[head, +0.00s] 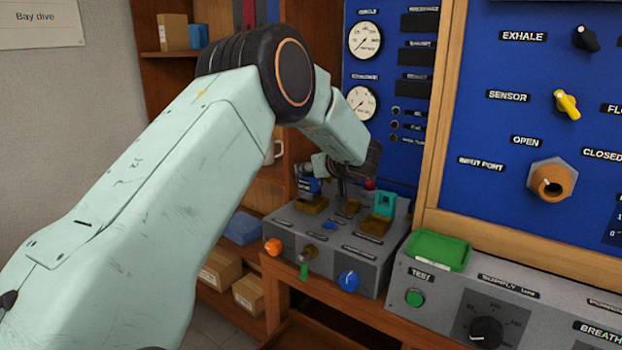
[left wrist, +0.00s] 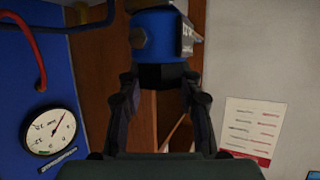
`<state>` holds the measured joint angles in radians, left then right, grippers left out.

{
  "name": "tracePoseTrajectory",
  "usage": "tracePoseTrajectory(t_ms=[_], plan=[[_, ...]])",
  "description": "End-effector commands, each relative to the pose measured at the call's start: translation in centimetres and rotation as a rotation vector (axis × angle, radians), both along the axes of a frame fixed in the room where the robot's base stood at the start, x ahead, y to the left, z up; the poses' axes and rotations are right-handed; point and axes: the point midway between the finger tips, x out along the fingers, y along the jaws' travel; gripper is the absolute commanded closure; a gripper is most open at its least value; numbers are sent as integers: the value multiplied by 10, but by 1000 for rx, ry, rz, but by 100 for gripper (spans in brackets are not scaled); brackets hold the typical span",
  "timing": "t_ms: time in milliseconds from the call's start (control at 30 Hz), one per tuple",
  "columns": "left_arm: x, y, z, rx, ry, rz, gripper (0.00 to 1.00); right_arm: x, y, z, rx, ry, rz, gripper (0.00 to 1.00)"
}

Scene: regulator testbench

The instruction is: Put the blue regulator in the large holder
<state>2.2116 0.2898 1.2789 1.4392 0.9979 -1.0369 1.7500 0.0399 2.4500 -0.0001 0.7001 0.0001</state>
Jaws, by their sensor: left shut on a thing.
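The blue regulator (left wrist: 160,32) has a white label and a dark lower part. In the left wrist view it sits between the two fingers of my left gripper (left wrist: 160,80), which is shut on it. In the head view the blue regulator (head: 307,186) shows small, just above a brown holder (head: 310,205) at the left of the grey bench box. I cannot tell whether it touches that holder. My forearm and wrist hide most of the gripper there. My right gripper is in neither view.
A teal piece (head: 384,204) stands at the right of the grey box (head: 345,255), near another brown holder (head: 372,226). Orange and blue knobs are on its front. A green tray (head: 438,250) lies on the test panel to the right. Wooden shelves and blue gauge panels stand behind.

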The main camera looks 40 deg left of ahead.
Motion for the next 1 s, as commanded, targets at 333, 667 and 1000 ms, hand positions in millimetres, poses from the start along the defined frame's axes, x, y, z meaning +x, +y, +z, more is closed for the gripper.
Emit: tracePoseTrajectory(t_ms=[333,667,1000], plan=[[3,0,-23,3,-4,-1,100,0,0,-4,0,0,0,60],[2,0,-24,1,-1,-1,42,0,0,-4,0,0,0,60],[1,-4,-23,0,-1,-2,42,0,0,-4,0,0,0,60]])
